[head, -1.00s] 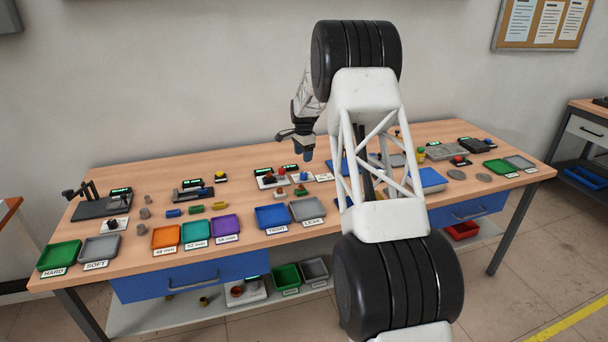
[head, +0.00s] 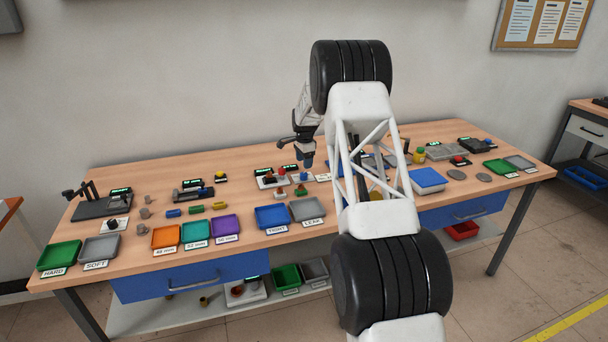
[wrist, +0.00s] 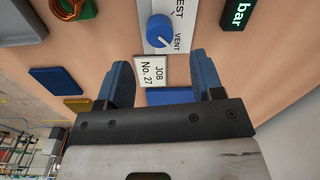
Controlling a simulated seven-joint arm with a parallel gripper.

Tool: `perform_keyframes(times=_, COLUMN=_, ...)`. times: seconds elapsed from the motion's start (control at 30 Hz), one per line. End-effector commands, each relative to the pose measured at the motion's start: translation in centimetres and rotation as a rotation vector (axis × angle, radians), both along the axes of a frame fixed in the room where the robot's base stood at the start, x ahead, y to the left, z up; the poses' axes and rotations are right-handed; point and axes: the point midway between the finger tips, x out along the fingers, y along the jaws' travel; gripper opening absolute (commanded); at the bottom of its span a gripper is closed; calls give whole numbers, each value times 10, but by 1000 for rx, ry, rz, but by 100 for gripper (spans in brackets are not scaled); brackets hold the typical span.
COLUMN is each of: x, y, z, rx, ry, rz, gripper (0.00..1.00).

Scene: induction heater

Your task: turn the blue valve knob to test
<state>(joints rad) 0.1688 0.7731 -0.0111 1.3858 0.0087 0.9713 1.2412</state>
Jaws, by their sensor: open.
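The blue valve knob (wrist: 160,30) shows in the wrist view at the top middle, on a white plate (wrist: 153,47) lettered "VENT" and, cut off by the frame edge, "EST". Its white pointer line is turned toward the VENT side. My gripper (wrist: 163,78) is open, with its two blue fingers apart and nothing between them. In the picture the fingertips lie below the knob, apart from it.
A "JOB No. 27" card (wrist: 150,71) lies beside the plate. A "bar" display (wrist: 239,15) is at upper right in the wrist view. The bench (head: 130,180) holds blue TIGHT (head: 271,215) and grey LEAK (head: 307,208) trays and several small parts.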

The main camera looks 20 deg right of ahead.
Motion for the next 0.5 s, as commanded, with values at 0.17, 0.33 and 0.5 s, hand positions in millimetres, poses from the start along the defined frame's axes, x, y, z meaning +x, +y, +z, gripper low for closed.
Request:
perform_keyframes(times=0.17, x=0, y=0, z=-21, rx=1, ry=3, rz=0, gripper=61)
perform_keyframes(times=0.33, x=0, y=0, z=-42, rx=1, ry=3, rz=0, gripper=61)
perform_keyframes(times=0.5, x=1, y=0, z=-57, rx=1, ry=1, rz=0, gripper=61)
